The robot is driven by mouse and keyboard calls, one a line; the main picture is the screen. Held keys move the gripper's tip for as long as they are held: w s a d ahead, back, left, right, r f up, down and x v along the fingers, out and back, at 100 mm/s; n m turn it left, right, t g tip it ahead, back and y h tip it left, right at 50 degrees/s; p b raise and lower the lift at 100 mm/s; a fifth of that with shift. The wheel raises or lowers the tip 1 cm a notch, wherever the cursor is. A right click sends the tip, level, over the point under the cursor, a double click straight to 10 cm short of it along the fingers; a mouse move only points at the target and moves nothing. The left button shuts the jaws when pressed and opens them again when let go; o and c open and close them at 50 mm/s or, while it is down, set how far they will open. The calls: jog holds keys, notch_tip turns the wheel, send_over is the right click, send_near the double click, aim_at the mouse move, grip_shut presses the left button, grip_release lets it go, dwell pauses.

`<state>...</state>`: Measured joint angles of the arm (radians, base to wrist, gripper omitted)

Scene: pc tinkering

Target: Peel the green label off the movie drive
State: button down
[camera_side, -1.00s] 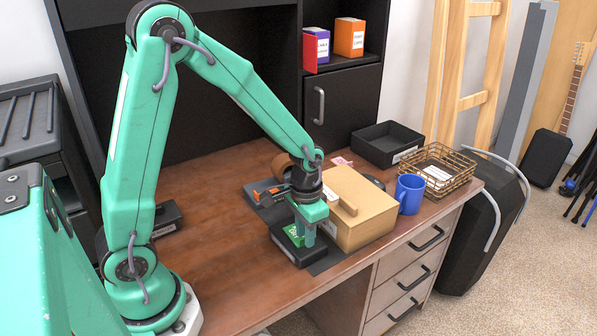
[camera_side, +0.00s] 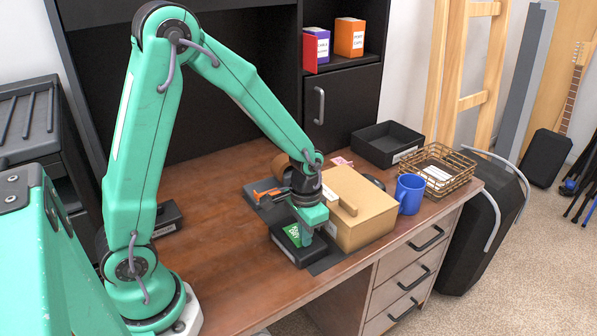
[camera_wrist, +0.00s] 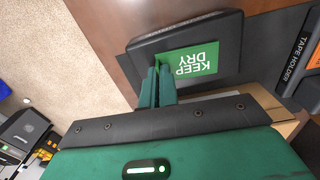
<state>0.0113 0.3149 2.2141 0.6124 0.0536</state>
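The movie drive (camera_side: 290,250) is a black box lying flat near the front edge of the desk. Its green label (camera_side: 292,234) is on its top face. In the wrist view the label (camera_wrist: 198,64) reads "KEEP DRY" upside down and looks flat on the dark drive (camera_wrist: 229,55). My gripper (camera_side: 306,240) points down over the drive's right part. In the wrist view my gripper's fingers (camera_wrist: 158,70) are close together, with their tips at the label's left edge. I cannot tell whether a label edge is between them.
A cardboard box (camera_side: 358,218) stands close to the right of the drive. A blue mug (camera_side: 409,193), a wire basket (camera_side: 447,177) and a black tray (camera_side: 386,148) are farther right. A black tape holder (camera_wrist: 303,45) lies behind the drive. The desk's left part is mostly clear.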

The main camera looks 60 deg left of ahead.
jog(key=shift+d+r, duration=0.25)
jog(key=shift+r, duration=0.65)
jog(key=shift+d+r, duration=0.25)
jog(key=shift+r, duration=0.6)
dwell(1.3)
jog(key=shift+r, duration=0.1)
dwell(0.4)
jog(key=shift+r, duration=2.4)
